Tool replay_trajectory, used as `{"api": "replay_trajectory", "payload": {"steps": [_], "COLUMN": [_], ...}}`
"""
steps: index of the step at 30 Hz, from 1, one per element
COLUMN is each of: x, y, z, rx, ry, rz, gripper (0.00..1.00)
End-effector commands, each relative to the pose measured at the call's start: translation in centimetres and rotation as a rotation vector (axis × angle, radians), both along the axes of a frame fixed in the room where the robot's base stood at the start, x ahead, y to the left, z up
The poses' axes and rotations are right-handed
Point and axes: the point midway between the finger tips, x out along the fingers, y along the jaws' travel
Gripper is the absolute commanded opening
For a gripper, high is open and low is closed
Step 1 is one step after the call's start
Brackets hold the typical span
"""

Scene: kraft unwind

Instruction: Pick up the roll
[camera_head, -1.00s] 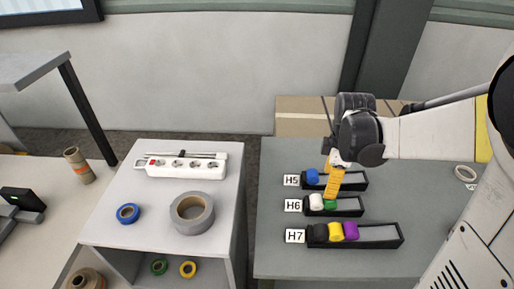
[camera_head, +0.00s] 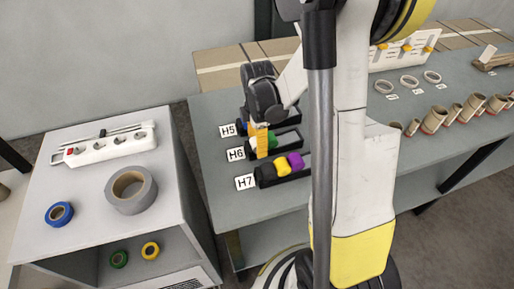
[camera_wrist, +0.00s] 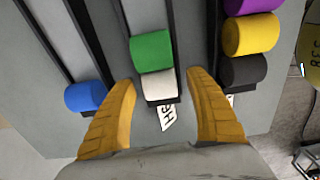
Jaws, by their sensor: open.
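My gripper (camera_head: 262,152) is open and points down over the tray labelled H6 in the head view. In the wrist view its yellow fingers (camera_wrist: 161,80) stand on either side of a white roll (camera_wrist: 158,86), with gaps on both sides. A green roll (camera_wrist: 151,50) lies against the white one in the same black tray. A blue roll (camera_wrist: 85,96) lies in the H5 tray, left of the left finger. Black (camera_wrist: 243,70), yellow (camera_wrist: 250,34) and purple (camera_wrist: 250,6) rolls lie in the H7 tray to the right. Finger height above the white roll is unclear.
A grey cabinet (camera_head: 90,200) at left holds a power strip (camera_head: 110,148), grey tape (camera_head: 131,190) and blue tape (camera_head: 59,214), with green and yellow tapes on its lower shelf.

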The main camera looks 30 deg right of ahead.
Motion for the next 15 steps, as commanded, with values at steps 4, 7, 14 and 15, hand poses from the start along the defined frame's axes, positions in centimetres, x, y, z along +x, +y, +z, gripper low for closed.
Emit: {"api": "replay_trajectory", "payload": {"steps": [4, 7, 14, 15], "x": [0.01, 0.00, 0.00, 0.00], "y": [0.00, 0.00, 0.00, 0.00], "z": [-0.80, -0.69, -0.67, -0.67], "rx": [0.000, 0.000, 0.000, 0.000], "ry": [0.000, 0.000, 0.000, 0.000], "rz": [0.000, 0.000, 0.000, 0.000], "gripper": [0.63, 0.63, 0.11, 0.11]}}
